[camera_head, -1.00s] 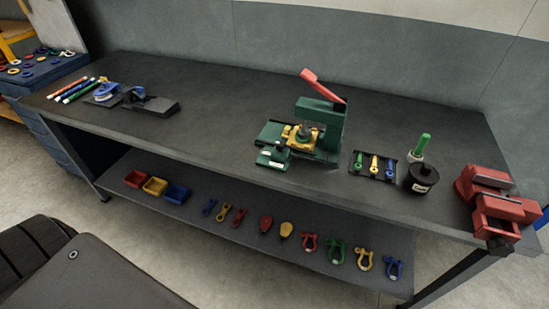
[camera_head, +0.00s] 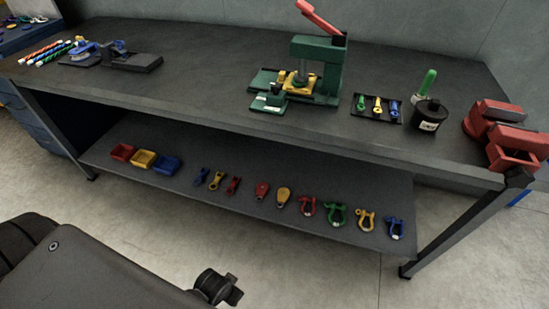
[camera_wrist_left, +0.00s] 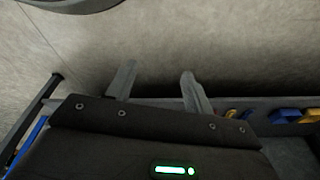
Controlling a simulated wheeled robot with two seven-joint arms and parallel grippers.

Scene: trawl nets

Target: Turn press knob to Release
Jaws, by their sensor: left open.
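The green press (camera_head: 318,65) with a raised red lever (camera_head: 320,17) stands on the workbench, right of the middle in the head view. A yellow piece (camera_head: 300,82) sits on its base under the ram. A small green block with a pale label (camera_head: 268,101) is at the press's front left. A small dark shape on top of it may be the knob; its setting is too small to read. My left gripper (camera_wrist_left: 157,85) shows in the left wrist view with fingers apart and nothing between them, away from the press. My right gripper is not in view.
The lower shelf (camera_head: 240,215) holds coloured bins (camera_head: 143,159) and several shackles.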

